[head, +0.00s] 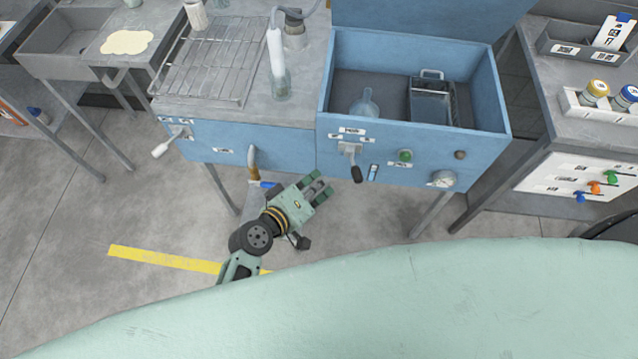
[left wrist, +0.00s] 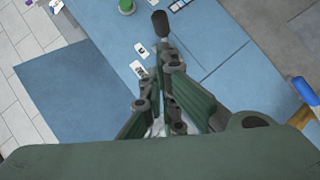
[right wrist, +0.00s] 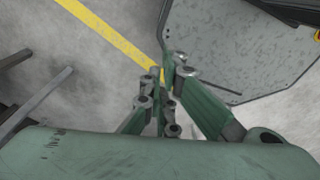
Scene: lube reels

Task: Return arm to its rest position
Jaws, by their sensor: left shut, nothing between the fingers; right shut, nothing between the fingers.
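My left gripper (head: 318,188) is in front of the blue cabinet, at about the height of its lower front edge in the picture. Its fingers are shut with nothing between them. The left wrist view also shows the left gripper (left wrist: 160,72), with the black-tipped lever (left wrist: 160,24) just beyond the fingertips; a gap between them cannot be judged there. In the head view this lever (head: 356,172) hangs on the cabinet front, apart from the fingers. My right gripper (right wrist: 162,76) shows only in the right wrist view, shut and empty above the grey floor.
The open blue box (head: 490,98) holds a clear flask (head: 365,106) and a metal basket (head: 432,100). A second handle (head: 162,149) and a tap (head: 253,165) stick out at left. A side table (head: 570,128) stands right. Open floor (head: 90,220) lies left, with a yellow line (head: 165,259).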

